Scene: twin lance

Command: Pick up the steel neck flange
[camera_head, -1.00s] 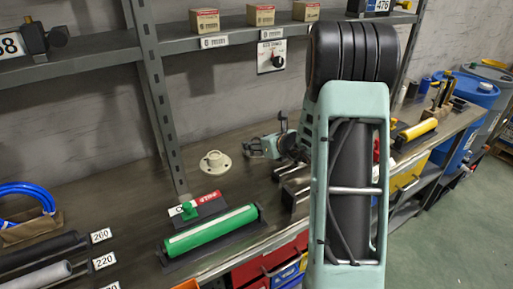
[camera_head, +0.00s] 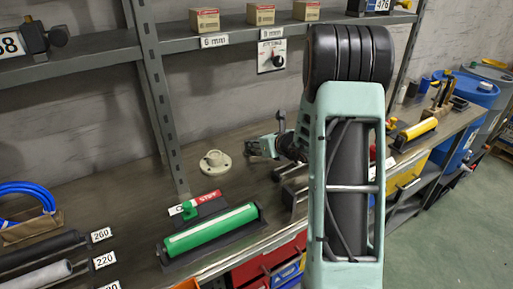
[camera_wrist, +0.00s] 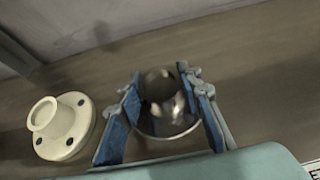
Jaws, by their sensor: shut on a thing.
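The steel neck flange (camera_wrist: 162,100) is shiny metal with a round neck and a wider base. In the wrist view it sits between the two blue-padded fingers of my gripper (camera_wrist: 168,98), which is shut on it. Part of its base is hidden by the fingers. In the head view my gripper (camera_head: 256,147) is low over the bench, and I cannot make out the steel flange there. I cannot tell whether it is clear of the bench top.
A cream flange (camera_head: 215,162) with bolt holes stands to the left of my gripper; it also shows in the wrist view (camera_wrist: 60,128). A green roller (camera_head: 211,229) lies near the bench's front edge. A shelf upright (camera_head: 160,100) rises behind the cream flange.

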